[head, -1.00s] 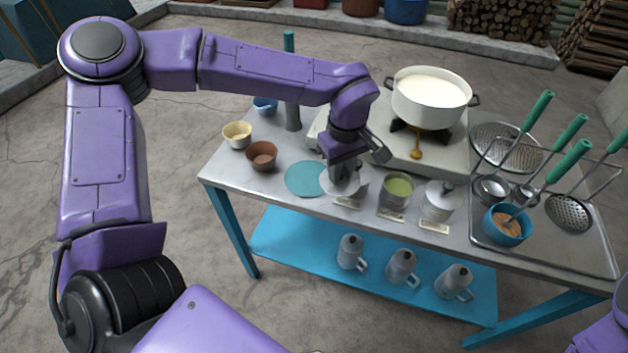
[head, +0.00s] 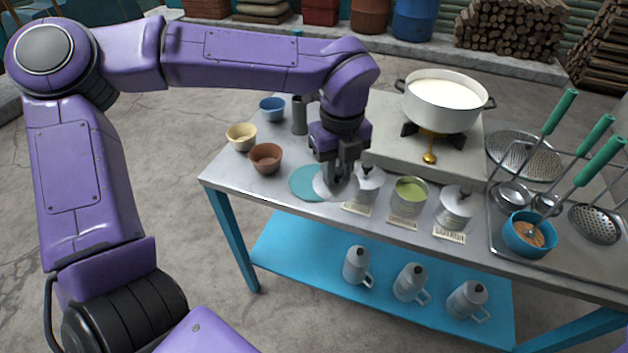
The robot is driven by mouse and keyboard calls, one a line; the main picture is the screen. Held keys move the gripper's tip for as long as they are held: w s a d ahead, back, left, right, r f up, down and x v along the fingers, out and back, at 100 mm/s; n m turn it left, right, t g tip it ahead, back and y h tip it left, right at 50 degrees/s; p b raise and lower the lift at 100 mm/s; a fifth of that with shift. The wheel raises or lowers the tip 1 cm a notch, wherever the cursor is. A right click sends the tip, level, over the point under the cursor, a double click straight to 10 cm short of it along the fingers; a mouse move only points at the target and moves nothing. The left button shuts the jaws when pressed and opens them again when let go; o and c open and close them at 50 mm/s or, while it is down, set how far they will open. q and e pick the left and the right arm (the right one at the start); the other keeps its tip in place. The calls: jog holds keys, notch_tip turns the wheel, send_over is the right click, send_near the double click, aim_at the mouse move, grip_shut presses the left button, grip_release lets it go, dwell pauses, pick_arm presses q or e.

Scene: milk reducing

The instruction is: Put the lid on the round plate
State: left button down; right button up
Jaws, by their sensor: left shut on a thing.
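The round plate (head: 303,184) is a flat teal disc lying on the table near its front edge. My left gripper (head: 340,182) points down and is shut on a pale metal lid (head: 325,184). The lid looks tilted and covers the right part of the plate. I cannot tell whether it touches the plate. A metal canister with green contents (head: 408,193) stands open to the right, without a lid. My right gripper is not in view.
Lidded canisters (head: 363,194) and (head: 455,211) flank the open one. A brown bowl (head: 266,158) and a cream bowl (head: 241,137) stand left of the plate. A white pot (head: 443,103) sits behind on a stove. A tray with ladles (head: 590,250) lies right.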

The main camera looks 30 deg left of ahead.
pick_arm(q)
jog(key=w+a+f+p, duration=0.1)
jog(key=w+a+f, duration=0.1)
jog(key=a+f, duration=0.1)
jog(key=w+a+f+p, duration=0.1)
jog(key=w+a+f, duration=0.2)
jog(key=a, duration=0.1)
jog(key=w+a+f+p, duration=0.1)
jog(key=w+a+f, duration=0.2)
jog(key=shift+a+f+p, duration=0.25)
jog(key=shift+f+p, duration=0.05)
jog(key=shift+p, duration=0.05)
notch_tip(320, 180, down, 3)
jog(key=shift+r, duration=0.1)
jog(key=shift+f, duration=0.2)
